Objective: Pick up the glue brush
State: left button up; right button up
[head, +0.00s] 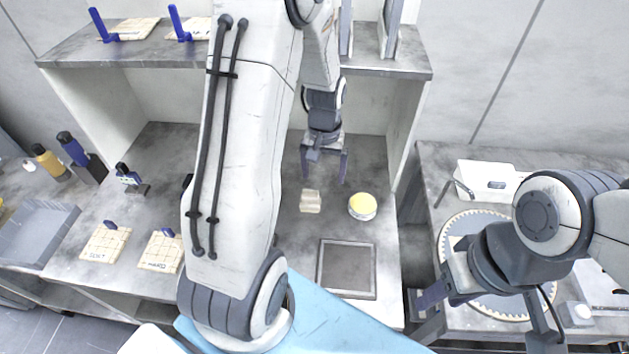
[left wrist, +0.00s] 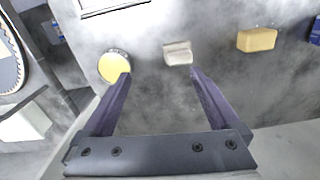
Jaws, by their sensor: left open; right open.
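A small pale block with a ridged top (head: 311,201) lies on the grey bench; it may be the glue brush, but I cannot tell for sure. It also shows in the left wrist view (left wrist: 178,53), just beyond the fingertips. My left gripper (head: 323,178) is open and empty, pointing down, above and behind the block. In the left wrist view its two dark fingers (left wrist: 160,72) are apart, with the block ahead and a round yellow-topped tin (left wrist: 113,66) by the left fingertip. My right gripper (head: 488,325) is open over the right-hand bench.
The tin (head: 362,206) stands right of the block. A yellow block (left wrist: 257,40) lies further right in the wrist view; my arm hides it in the head view. A framed grey plate (head: 346,268) lies in front. A shelf (head: 400,65) overhangs behind. A toothed disc (head: 455,228) sits right.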

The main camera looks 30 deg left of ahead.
aim_at(310, 192)
pick_arm(q)
jog(key=a, duration=0.1)
jog(key=a+f+n, duration=0.1)
jog(key=a, duration=0.1)
jog(key=shift+a+p, duration=0.2)
jog(key=shift+p, duration=0.15)
notch_tip(310, 192, down, 5)
jog(key=shift+a+r+p, duration=0.1)
jog(key=shift+r+p, duration=0.05)
jog(key=shift+p, duration=0.3)
jog(key=shift+a+f+p, duration=0.1)
jog(key=shift+f+p, duration=1.2)
jog(key=shift+f, duration=1.5)
jog(key=c, duration=1.5)
pick_arm(e)
notch_tip(310, 192, up, 5)
